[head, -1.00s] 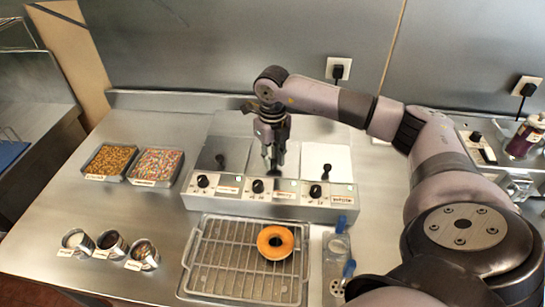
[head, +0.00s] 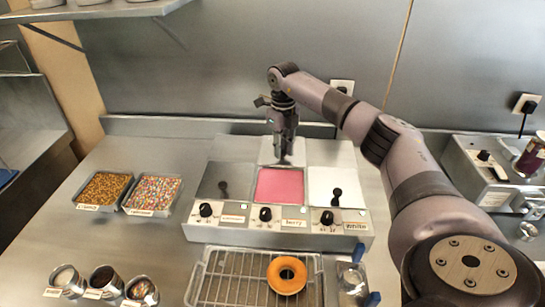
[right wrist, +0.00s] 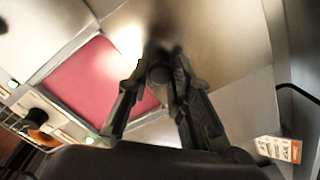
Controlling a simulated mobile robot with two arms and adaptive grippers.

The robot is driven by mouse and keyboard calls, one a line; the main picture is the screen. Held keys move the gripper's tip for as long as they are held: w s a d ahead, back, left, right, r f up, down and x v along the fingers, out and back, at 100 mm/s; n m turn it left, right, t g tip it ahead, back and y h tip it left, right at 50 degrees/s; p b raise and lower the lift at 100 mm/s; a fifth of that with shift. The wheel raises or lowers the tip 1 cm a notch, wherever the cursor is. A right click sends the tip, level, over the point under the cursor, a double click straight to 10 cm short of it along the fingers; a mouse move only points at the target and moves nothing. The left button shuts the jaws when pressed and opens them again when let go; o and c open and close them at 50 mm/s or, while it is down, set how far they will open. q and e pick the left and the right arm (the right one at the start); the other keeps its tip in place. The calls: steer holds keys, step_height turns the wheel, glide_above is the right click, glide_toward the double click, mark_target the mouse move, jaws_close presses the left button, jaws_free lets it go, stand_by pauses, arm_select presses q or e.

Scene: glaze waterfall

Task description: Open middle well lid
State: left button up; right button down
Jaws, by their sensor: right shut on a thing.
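The glaze warmer (head: 270,232) has three wells in a row. The middle well (head: 280,186), labelled berry, is uncovered and shows pink glaze; it also shows in the right wrist view (right wrist: 90,80). Its metal lid (head: 268,150) is tilted up at the back of the well. My right gripper (head: 285,158) is in front of the raised lid, shut on its dark knob. In the right wrist view the fingers (right wrist: 160,95) close around the knob, with the lid's metal face (right wrist: 215,45) beyond. My left gripper is not in view.
The left lid (head: 215,178) and right lid (head: 330,182) are down, with black knobs. Two sprinkle trays (head: 128,208) stand left. A wire rack (head: 235,280) with an orange doughnut (head: 287,275) lies in front. Small cups (head: 104,278) stand front left.

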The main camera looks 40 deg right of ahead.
steer(key=shift+w+a, duration=0.1)
steer(key=shift+r, duration=0.1)
steer(key=c, duration=1.7)
jaws_free()
steer(key=shift+o, duration=1.3)
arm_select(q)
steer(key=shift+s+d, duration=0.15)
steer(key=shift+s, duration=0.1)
arm_select(e)
steer(key=r, duration=1.1)
steer(key=shift+s+r, duration=0.2)
steer(key=shift+r, duration=0.2)
